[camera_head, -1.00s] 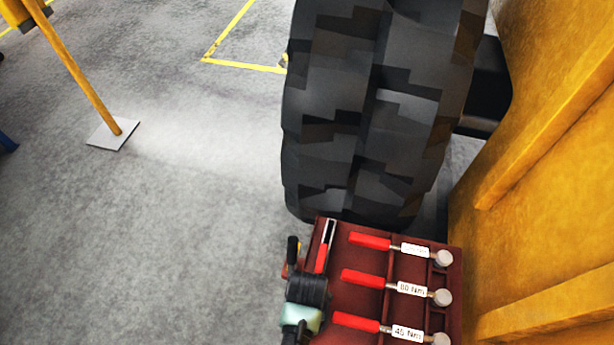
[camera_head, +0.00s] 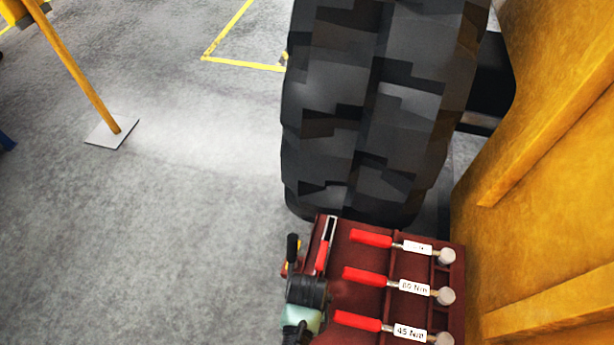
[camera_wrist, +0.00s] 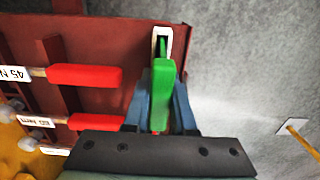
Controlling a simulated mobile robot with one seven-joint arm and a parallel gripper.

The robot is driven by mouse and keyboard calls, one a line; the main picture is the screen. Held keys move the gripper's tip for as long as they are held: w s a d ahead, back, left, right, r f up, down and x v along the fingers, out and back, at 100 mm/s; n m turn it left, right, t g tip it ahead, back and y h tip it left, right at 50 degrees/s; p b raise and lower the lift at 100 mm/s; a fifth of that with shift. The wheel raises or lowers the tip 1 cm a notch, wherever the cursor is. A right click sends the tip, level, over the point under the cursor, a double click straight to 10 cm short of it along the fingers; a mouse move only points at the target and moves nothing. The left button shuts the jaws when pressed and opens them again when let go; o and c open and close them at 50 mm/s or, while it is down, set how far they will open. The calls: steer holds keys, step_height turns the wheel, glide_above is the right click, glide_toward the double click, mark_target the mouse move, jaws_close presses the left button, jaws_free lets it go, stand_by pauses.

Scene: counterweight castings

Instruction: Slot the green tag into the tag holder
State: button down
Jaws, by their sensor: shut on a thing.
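The green tag (camera_wrist: 161,92) is upright in the wrist view, pinched between the blue fingers of my gripper (camera_wrist: 160,105). Its far end lies in front of a white-rimmed slot (camera_wrist: 155,34), which looks like the tag holder, at the edge of the dark red panel. Some green shows inside the rim; I cannot tell whether the tag has entered it. In the head view, my gripper is at the panel's left edge and the tag is hidden. A pale-edged slot with a red strip (camera_head: 322,257) shows there; I cannot tell whether it is the same holder.
The red panel (camera_head: 350,300) holds several red-handled torque wrenches (camera_head: 362,278) with white labels, close beside my gripper. A large black tyre (camera_head: 375,110) stands behind it, and a yellow machine body (camera_head: 550,200) is on the right. The grey floor (camera_head: 180,230) on the left is open.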

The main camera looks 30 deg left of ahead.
steer(key=shift+f+b, duration=0.45)
steer(key=shift+f, duration=0.25)
steer(key=shift+f, duration=0.45)
stand_by(0.6)
steer(key=c, duration=0.7)
jaws_free()
steer(key=shift+o, duration=0.2)
steer(key=shift+r, duration=0.15)
step_height(320, 180, up, 12)
steer(key=shift+r, duration=0.25)
step_height(320, 180, up, 7)
steer(key=p, duration=0.8)
steer(key=shift+r, duration=0.15)
